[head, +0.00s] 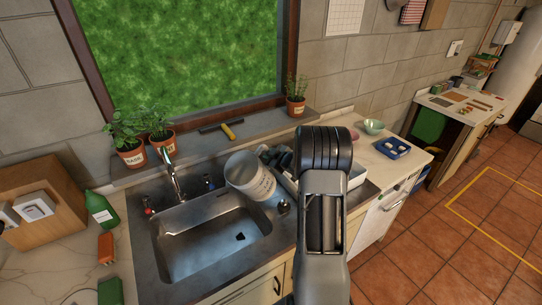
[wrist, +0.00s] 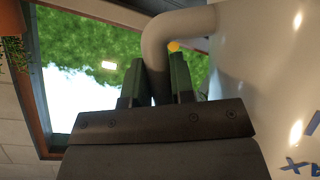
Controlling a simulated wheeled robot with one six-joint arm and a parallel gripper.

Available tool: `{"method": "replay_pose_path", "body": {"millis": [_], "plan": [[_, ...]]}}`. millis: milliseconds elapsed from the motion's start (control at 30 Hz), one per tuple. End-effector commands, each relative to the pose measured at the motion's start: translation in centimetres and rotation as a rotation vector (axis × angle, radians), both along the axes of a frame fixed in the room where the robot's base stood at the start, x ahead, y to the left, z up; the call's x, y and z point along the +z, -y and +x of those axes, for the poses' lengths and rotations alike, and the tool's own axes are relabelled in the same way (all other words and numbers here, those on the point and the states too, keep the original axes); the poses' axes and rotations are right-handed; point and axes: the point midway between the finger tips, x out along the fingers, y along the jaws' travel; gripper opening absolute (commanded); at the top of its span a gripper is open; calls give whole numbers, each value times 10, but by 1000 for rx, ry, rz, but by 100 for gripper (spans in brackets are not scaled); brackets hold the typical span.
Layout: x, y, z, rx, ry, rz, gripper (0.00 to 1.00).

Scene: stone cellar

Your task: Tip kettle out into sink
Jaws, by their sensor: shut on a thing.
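The kettle (head: 252,180) is white, with marks on its side. In the head view it is tilted, its open top leaning left over the right back part of the steel sink (head: 190,245). In the wrist view its pale body (wrist: 262,75) fills the right side, and its curved handle (wrist: 180,28) passes between my fingers. My gripper (wrist: 157,78) is shut on that handle. In the head view my arm hides part of the gripper and the handle. I cannot see any liquid leaving the kettle. The sink basin shows a dark drain.
A tap (head: 173,175) rises behind the sink. Potted herbs (head: 130,150) and a yellow-handled tool (head: 228,131) are on the sill. A green bottle (head: 101,210) stands left of the sink.

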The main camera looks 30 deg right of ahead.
Motion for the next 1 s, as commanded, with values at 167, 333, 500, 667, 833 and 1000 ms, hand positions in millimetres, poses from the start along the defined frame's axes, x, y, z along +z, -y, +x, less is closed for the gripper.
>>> {"method": "replay_pose_path", "body": {"millis": [167,333,500,667,833,1000], "plan": [[-2,0,0,0,-24,93,0],[-6,-1,0,0,-45,159,0],[-6,-1,0,0,-47,164,0],[-6,-3,0,0,-51,180,0],[-14,-12,-3,1,-95,323,0],[-21,-21,-6,0,-135,455,0]]}}
